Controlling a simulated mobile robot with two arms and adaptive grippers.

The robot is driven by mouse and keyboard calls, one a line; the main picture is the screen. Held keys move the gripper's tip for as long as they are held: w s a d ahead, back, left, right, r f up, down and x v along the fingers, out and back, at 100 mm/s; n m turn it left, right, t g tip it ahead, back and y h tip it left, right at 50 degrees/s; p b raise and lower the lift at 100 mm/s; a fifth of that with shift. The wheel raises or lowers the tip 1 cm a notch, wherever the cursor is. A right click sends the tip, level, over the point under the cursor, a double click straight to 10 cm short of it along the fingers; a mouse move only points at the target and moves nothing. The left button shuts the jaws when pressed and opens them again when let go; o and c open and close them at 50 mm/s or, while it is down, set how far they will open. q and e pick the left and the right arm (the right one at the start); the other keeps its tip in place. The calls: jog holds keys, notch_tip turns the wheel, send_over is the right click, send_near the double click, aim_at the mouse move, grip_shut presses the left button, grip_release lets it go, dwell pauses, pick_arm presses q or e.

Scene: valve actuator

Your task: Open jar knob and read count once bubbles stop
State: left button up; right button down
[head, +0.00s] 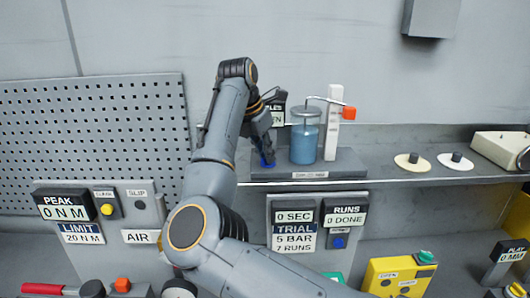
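A clear jar (305,138) of blue liquid stands on a grey block (335,165) on the shelf. No bubbles can be made out in it. A thin bent tube runs from its top to a white post (333,125) with an orange piece (349,113). A small blue knob (268,164) is at the block's left end. My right gripper (265,155) points down at this knob and mostly hides it; whether its fingers are closed on it is unclear. A count sign (277,108) behind my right wrist is partly covered, showing only "LES" and "N". My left gripper is out of view.
Below the shelf, a trial panel (293,225) reads 0 SEC, 0 DONE, 5 BAR, 7 RUNS. A peak panel (75,212) reads 0 N M. Two knobbed discs (411,162) sit right on the shelf. A yellow box (396,275) stands lower right.

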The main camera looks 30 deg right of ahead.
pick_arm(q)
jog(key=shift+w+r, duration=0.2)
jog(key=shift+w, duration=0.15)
pick_arm(e)
jog(key=shift+m, duration=0.5)
jog(key=shift+w+r+m+g+p, duration=0.1)
jog(key=shift+w+m+g+p, duration=0.1)
jog(key=shift+m+g+p, duration=0.6)
jog(key=m, duration=0.2)
jog(key=shift+w+m, duration=0.1)
jog(key=shift+m, duration=0.3)
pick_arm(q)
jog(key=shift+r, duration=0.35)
pick_arm(e)
jog(key=shift+w+d+m+g+y, duration=0.15)
jog(key=shift+m+g, duration=0.3)
jog(key=shift+m, duration=0.5)
jog(key=shift+a+m+g+y, duration=0.15)
jog(key=shift+m+g, duration=0.3)
jog(key=shift+m, duration=0.5)
jog(key=shift+d, duration=0.1)
jog(key=c, duration=1.4)
grip_release()
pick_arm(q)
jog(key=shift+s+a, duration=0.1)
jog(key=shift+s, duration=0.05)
